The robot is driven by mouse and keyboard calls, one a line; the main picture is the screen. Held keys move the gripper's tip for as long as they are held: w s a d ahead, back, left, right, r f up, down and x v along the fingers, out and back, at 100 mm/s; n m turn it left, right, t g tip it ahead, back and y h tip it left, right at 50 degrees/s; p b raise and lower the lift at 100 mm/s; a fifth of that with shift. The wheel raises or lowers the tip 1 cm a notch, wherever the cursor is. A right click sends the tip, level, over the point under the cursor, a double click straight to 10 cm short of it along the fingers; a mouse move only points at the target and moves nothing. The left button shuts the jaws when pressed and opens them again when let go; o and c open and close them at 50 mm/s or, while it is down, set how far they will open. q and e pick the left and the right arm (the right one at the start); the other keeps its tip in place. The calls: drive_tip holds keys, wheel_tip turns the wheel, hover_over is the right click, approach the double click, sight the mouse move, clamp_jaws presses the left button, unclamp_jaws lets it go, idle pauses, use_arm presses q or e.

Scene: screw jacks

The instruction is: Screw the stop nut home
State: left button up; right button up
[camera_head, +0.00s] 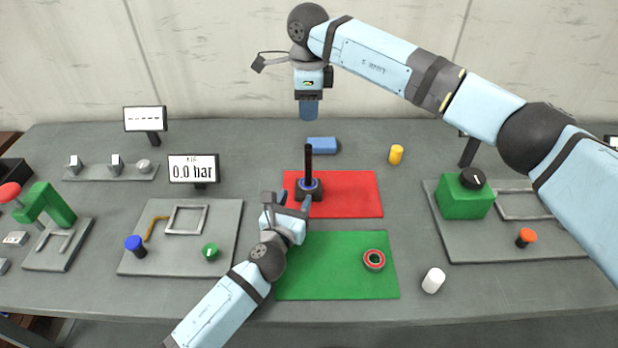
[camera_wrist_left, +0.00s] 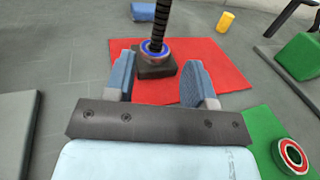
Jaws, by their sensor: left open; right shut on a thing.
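The screw jack's black threaded spindle (camera_head: 308,160) stands upright from a dark base (camera_head: 302,195) on a red mat (camera_head: 350,190). A blue-rimmed ring (camera_wrist_left: 155,47) sits around the spindle's foot, on the base. A red and black ring (camera_head: 374,260) lies flat on the green mat (camera_head: 335,280); I cannot tell which ring is the stop nut. My left gripper (camera_head: 288,204) is open in front of the base, fingers apart and empty in the left wrist view. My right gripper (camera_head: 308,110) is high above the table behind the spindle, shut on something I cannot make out.
A blue block (camera_head: 322,144) lies behind the red mat. A yellow cylinder (camera_head: 396,154) and a white cylinder (camera_head: 433,280) stand to the right. A gauge display (camera_head: 193,169) reads 0.0 bar. Grey panels with fittings flank the mats.

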sight(307, 174)
use_arm(q)
drive_tip(key=x, duration=1.2)
drive_tip(key=shift+c, duration=0.5)
clamp_jaws()
